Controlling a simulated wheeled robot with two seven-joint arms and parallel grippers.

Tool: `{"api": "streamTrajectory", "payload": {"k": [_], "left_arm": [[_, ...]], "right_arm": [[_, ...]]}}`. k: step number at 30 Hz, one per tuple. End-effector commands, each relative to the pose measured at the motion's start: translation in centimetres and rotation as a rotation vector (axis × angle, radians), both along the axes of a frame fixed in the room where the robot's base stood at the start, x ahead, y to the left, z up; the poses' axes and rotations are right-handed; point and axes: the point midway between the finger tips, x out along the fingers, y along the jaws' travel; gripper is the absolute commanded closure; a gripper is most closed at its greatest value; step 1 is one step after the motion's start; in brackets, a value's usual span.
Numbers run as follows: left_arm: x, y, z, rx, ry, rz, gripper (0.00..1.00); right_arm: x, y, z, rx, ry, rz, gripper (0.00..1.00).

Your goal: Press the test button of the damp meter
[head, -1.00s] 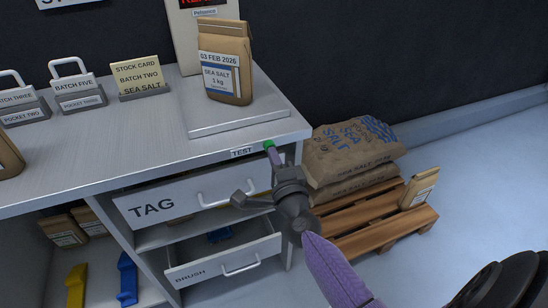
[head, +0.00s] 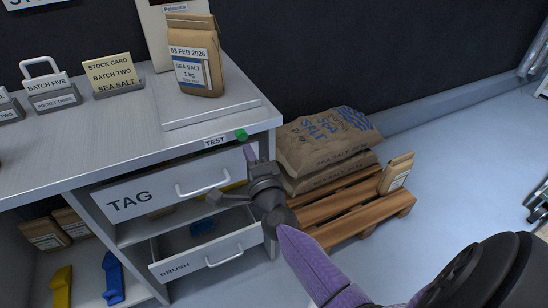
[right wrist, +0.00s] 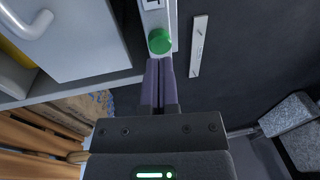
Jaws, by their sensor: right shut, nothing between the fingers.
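The green test button (head: 241,135) sits at the front right corner of the counter, beside a label reading TEST (head: 215,141). In the right wrist view the round green button (right wrist: 160,41) is just beyond my fingertips. My right gripper (head: 250,153) is shut and empty, its purple fingers pointing up just below the button. A small gap seems to show between them; contact is not clear. It also shows in the right wrist view (right wrist: 160,64). A pale flat plate (head: 215,111) on the counter carries a brown sea salt bag (head: 194,58). My left gripper is not in view.
The TAG drawer (head: 140,200) and the BRUSH drawer (head: 185,262) stand open below the counter, close to my right gripper. A pallet (head: 345,212) with salt sacks (head: 325,140) and a small bag (head: 396,174) stands to the right.

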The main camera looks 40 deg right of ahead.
Motion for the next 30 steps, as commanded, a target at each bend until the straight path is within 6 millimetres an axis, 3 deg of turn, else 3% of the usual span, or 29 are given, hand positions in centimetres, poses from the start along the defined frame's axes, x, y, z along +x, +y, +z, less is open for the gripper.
{"api": "streamTrajectory", "payload": {"k": [4, 15, 30], "left_arm": [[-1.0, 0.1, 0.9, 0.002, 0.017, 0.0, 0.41], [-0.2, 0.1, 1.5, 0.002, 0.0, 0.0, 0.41], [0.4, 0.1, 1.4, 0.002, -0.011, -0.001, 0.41]], "right_arm": [[-2.8, 0.8, -0.4, -0.001, 0.004, 0.001, 1.0], [-8.8, 2.7, -1.4, 0.001, 0.006, 0.001, 1.0], [-9.4, 2.9, -1.6, 0.001, 0.005, 0.0, 1.0]]}}
